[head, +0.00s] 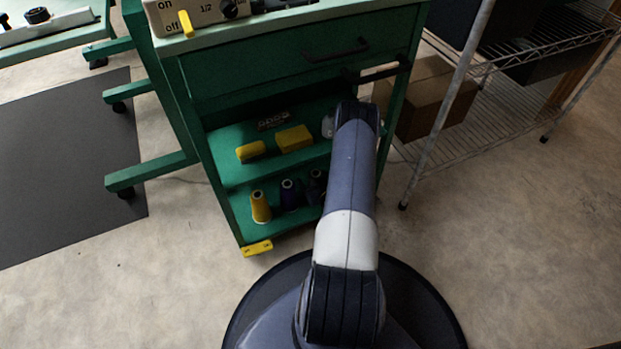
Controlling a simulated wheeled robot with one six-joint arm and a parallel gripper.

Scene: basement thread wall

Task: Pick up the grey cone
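I cannot make out a clear grey cone. A small pale grey shape (328,126) shows at the left edge of my arm, level with the upper shelf; I cannot tell what it is. On the low shelf of the green cabinet (240,215) stand a yellow cone (261,207), a dark purple cone (290,194) and another dark cone (317,185) close to my arm. My arm rises in front of the cabinet and hides the right part of its shelves. My gripper cannot be made out.
Yellow blocks (294,138) lie on the upper shelf. A control box (200,14) sits on top of the cabinet. A wire rack (480,125) with a cardboard box (430,100) stands at right. A dark mat (65,165) lies at left. The floor at right is clear.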

